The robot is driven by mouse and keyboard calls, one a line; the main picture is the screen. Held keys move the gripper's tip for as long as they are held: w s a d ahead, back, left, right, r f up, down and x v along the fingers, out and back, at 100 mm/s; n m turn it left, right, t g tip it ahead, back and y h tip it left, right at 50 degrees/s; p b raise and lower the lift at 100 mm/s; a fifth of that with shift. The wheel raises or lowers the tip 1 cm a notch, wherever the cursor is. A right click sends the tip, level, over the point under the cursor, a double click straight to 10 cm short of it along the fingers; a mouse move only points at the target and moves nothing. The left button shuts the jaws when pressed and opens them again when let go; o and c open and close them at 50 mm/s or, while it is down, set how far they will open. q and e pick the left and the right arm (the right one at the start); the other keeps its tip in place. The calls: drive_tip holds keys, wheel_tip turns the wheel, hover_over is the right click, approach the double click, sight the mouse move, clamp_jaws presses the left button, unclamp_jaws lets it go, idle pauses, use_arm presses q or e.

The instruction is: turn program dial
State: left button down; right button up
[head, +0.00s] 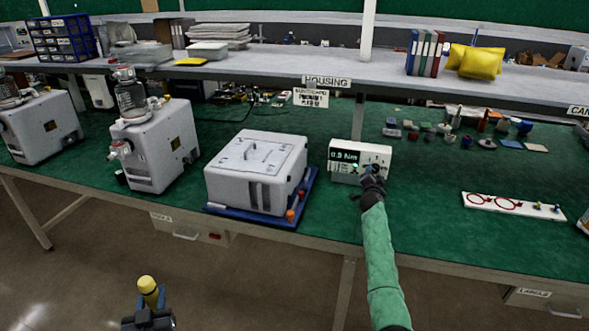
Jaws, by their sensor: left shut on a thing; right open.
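A white control box (342,176) with a dark display reading about "0.9 Nm" stands on the green bench near the middle. My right gripper (371,178), on the green-sleeved arm, is at the right part of its front face and is open. My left gripper (150,300) is low in front of the bench, shut on a yellow-topped tool (147,284) held upright.
A white housing (246,186) sits on a blue tray (308,183) left of the box. Canister pumps (158,150) stand further left. A white board with red rings (482,202) lies to the right.

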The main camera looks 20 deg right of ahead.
use_arm(q)
drive_tip(key=shift+f, duration=0.1)
use_arm(e)
drive_tip(key=shift+w+d, duration=0.35)
drive_tip(key=shift+w, duration=0.25)
drive_tip(key=shift+c, duration=0.4)
drive_tip(key=c, duration=0.9)
